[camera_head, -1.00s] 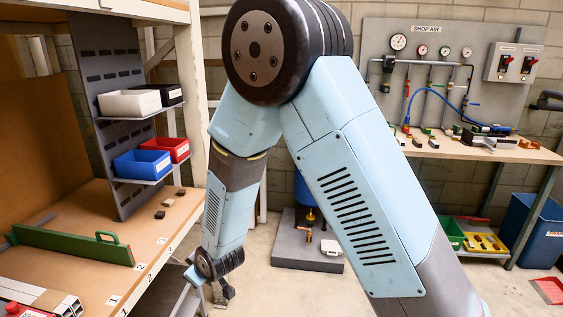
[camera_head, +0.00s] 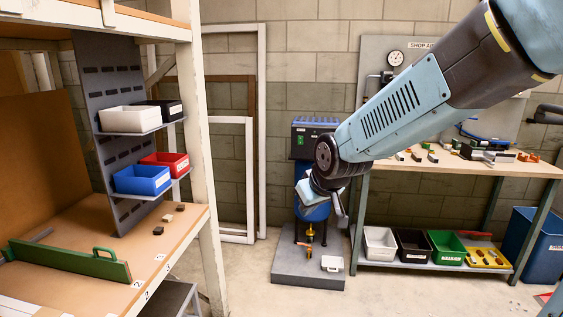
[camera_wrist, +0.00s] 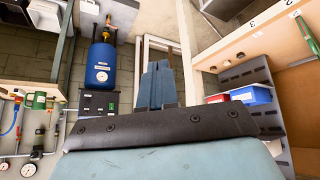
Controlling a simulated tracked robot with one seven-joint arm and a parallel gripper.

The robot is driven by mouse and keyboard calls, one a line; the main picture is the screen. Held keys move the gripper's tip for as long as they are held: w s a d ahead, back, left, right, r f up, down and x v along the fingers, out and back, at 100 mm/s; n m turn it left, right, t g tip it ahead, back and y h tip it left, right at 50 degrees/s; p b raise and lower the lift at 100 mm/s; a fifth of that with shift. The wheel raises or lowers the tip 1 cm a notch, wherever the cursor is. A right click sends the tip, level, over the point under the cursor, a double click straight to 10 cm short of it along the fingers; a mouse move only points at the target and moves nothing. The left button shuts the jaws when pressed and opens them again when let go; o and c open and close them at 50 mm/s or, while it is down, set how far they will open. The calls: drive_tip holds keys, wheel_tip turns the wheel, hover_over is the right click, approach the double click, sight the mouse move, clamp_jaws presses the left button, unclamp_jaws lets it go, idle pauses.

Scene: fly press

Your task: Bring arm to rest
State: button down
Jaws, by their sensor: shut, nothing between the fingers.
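My arm enters the head view from the upper right, and its light-blue forearm slants down toward the middle. My gripper (camera_head: 338,205) is at its lower end, small and partly hidden by the wrist, in front of the blue air tank. In the wrist view the gripper's two grey-blue fingers (camera_wrist: 157,84) stand side by side, pressed together. Nothing is held between them.
Left stands a wooden-decked rack with a white bin (camera_head: 130,118), a blue bin (camera_head: 142,180) and a green fence (camera_head: 70,262). The air tank unit stands on a grey plinth (camera_head: 300,272). Right is a workbench (camera_head: 470,168) with tools. Floor between rack and plinth is clear.

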drive_tip(key=s+d+r+m+h, duration=0.1)
drive_tip(key=s+d+r+m, duration=0.2)
drive_tip(key=s+d, duration=0.5)
drive_tip(key=s+d+r+m+h, duration=0.1)
drive_tip(key=s+d+r+m, duration=0.1)
drive_tip(key=s+d+r, duration=0.3)
drive_tip(key=s+d, duration=0.4)
drive_tip(key=shift+s+d+m+g+h, duration=0.2)
drive_tip(key=shift+s+m+g+h, duration=0.2)
